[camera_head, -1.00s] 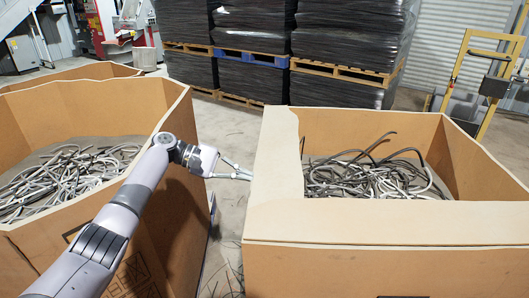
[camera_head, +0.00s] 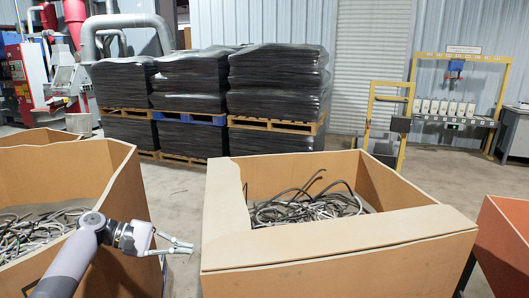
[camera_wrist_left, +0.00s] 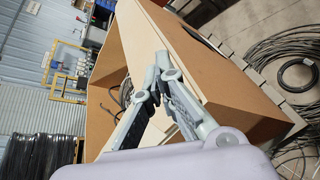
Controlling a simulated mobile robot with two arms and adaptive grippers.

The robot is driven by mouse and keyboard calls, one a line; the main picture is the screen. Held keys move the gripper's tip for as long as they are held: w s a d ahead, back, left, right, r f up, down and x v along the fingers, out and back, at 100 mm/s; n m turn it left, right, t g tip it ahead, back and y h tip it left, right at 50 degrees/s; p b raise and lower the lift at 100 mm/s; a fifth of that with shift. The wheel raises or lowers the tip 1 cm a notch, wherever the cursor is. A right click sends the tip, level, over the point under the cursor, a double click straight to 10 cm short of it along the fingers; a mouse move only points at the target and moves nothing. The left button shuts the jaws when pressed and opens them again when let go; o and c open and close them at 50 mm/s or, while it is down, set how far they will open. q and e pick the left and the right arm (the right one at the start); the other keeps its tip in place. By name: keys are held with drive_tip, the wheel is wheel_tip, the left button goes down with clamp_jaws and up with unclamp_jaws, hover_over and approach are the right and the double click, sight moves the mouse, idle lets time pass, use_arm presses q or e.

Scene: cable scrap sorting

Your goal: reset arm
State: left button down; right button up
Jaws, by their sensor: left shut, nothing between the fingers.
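My left gripper (camera_head: 180,246) is shut and empty. In the head view it is over the gap between two cardboard boxes, its fingers pointing right, apart from the right box. In the left wrist view the gripper (camera_wrist_left: 157,88) shows its fingertips together, with the right box's cardboard wall (camera_wrist_left: 190,65) behind them. The right box (camera_head: 340,238) holds a heap of cable scrap (camera_head: 305,207). The left box (camera_head: 115,200) holds grey cable scrap (camera_head: 40,228), partly behind my left arm. My right gripper is not in view.
Black wrapped pallet stacks (camera_head: 215,90) stand behind the boxes. A yellow frame cart (camera_head: 385,125) is behind the right box. An orange-brown bin (camera_head: 505,240) stands at the right edge. Loose cable coils (camera_wrist_left: 295,75) lie on the floor in the wrist view.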

use_arm(q)
drive_tip(key=s+a+f+y, duration=0.1)
drive_tip(key=s+f+y, duration=0.15)
drive_tip(key=f, duration=0.95)
drive_tip(key=s+a+f+y, duration=0.15)
drive_tip(key=s+f, duration=0.25)
drive_tip(key=f, duration=0.9)
drive_tip(key=s+f+y, duration=0.3)
drive_tip(key=f, duration=0.9)
drive_tip(key=s+a+f+m+y, duration=0.3)
drive_tip(key=s+f+m+y, duration=0.15)
drive_tip(key=s+f, duration=1.35)
drive_tip(key=s+d+f+m, duration=0.1)
drive_tip(key=s+f+m, duration=0.2)
drive_tip(key=s, duration=0.7)
drive_tip(key=s+d+f+m+g+y, duration=0.1)
drive_tip(key=s+f+m, duration=0.1)
drive_tip(key=s, duration=0.7)
drive_tip(key=s+d+f+m+y, duration=0.1)
drive_tip(key=s+f+m, duration=0.2)
drive_tip(key=s, duration=0.7)
drive_tip(key=shift+s+f+m, duration=0.3)
drive_tip(key=shift+f+m, duration=0.05)
drive_tip(key=shift+m, duration=0.1)
